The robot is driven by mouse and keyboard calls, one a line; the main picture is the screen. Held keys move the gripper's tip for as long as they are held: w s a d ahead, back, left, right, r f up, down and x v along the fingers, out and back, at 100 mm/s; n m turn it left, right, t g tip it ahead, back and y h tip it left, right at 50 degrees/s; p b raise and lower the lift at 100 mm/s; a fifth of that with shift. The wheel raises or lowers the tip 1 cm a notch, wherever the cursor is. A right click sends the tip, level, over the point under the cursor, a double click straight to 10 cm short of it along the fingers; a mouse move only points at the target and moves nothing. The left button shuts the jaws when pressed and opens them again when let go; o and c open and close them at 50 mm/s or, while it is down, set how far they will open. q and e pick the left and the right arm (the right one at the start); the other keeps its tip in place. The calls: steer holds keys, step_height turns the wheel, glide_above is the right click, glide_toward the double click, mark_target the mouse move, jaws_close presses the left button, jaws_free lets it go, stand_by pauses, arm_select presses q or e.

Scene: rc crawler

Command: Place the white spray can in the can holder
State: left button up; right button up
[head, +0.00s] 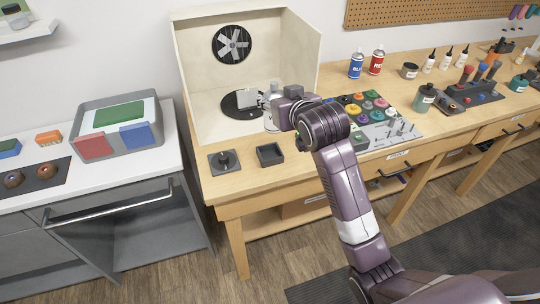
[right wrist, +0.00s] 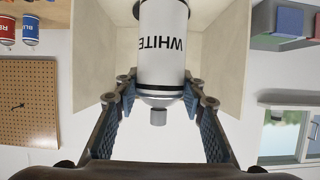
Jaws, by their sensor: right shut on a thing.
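My right gripper (head: 280,100) is at the front of the spray booth. It is shut on the white spray can (head: 271,117), which stands partly hidden behind the gripper and wrist. In the right wrist view the can (right wrist: 163,45) shows its "WHITE" label and lies between the two fingers of the gripper (right wrist: 160,92). A dark square open-topped box, which looks like the can holder (head: 270,154), sits empty on the bench in front of the booth, nearer than the can. My left gripper is not in view.
The spray booth (head: 296,55) holds a dark turntable (head: 236,107) with a grey part on it. A dark square base with a knob (head: 225,160) sits left of the holder. Paint pots (head: 365,104) crowd the right. Blue (head: 356,66) and red (head: 377,63) cans stand behind.

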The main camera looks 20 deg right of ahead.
mark_target(270, 120)
steer(key=r, duration=0.2)
steer(key=w+r+m+h, duration=0.1)
steer(key=w+r+h, duration=0.1)
steer(key=r, duration=0.1)
steer(key=shift+a+r+m, duration=0.35)
steer(key=shift+a+m, duration=0.05)
steer(key=shift+w+d, duration=0.1)
steer(key=shift+w, duration=0.05)
step_height(270, 120, down, 14)
steer(key=shift+f+p, duration=0.2)
steer(key=shift+p, duration=0.95)
step_height(270, 120, down, 5)
steer(key=shift+f, duration=0.1)
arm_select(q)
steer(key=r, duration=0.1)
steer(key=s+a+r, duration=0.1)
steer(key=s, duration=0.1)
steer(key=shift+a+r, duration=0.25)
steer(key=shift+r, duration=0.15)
arm_select(e)
steer(key=o, duration=1.3)
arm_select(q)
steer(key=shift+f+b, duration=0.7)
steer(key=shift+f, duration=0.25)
arm_select(e)
steer(key=v, duration=1.2)
